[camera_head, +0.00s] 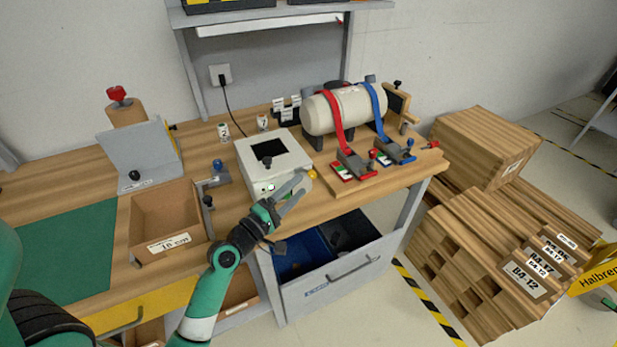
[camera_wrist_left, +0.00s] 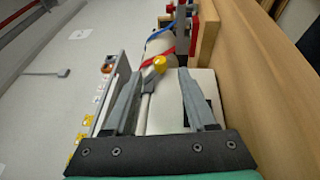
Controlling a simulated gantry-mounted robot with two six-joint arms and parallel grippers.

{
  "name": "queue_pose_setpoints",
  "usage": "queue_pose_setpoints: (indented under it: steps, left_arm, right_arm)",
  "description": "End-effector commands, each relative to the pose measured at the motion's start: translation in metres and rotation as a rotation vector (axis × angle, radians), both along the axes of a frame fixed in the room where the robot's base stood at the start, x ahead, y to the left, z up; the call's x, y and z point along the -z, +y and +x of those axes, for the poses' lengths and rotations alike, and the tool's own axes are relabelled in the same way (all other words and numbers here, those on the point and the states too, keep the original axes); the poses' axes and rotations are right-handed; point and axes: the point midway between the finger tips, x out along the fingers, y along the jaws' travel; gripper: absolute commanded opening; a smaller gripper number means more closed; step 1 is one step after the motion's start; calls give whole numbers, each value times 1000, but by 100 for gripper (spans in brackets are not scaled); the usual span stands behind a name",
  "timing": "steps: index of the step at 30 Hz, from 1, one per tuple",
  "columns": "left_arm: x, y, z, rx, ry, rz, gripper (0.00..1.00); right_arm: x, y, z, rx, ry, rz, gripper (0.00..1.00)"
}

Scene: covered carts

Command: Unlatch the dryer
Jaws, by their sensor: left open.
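The dryer appears to be the white box (camera_head: 258,180) with a dark square window on top, standing near the bench's front edge. A yellow knob (camera_head: 312,174) shows at its front right, by my fingertips. In the left wrist view the yellow knob (camera_wrist_left: 160,63) sits on a grey lever between the tips of my open left gripper (camera_wrist_left: 160,76). The fingers seem apart from the knob; its depth relative to the tips is hard to tell. In the head view my left gripper (camera_head: 303,184) is in front of the box and hides part of its front. My right gripper is not in view.
A cream tank (camera_head: 318,115) with red and blue straps stands behind on the bench, with red and blue latch clamps (camera_head: 352,165) in front. A wooden tray (camera_head: 150,205) is to the left. An open drawer (camera_head: 345,276) juts out below. Boxes (camera_head: 500,260) stand right.

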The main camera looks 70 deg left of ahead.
Motion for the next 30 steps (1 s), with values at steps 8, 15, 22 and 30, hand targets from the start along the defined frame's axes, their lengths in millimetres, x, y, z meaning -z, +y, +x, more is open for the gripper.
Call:
queue_pose_setpoints:
  steps: [8,15,22,30]
  left_arm:
    - [-5,19,40,1,-1,1,56]
    - [-5,21,44,0,0,0,56]
    - [-5,21,43,0,0,0,28]
    - [-5,21,43,0,0,0,0]
  right_arm:
    - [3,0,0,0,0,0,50]
    - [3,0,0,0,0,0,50]
    - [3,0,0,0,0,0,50]
    - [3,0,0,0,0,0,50]
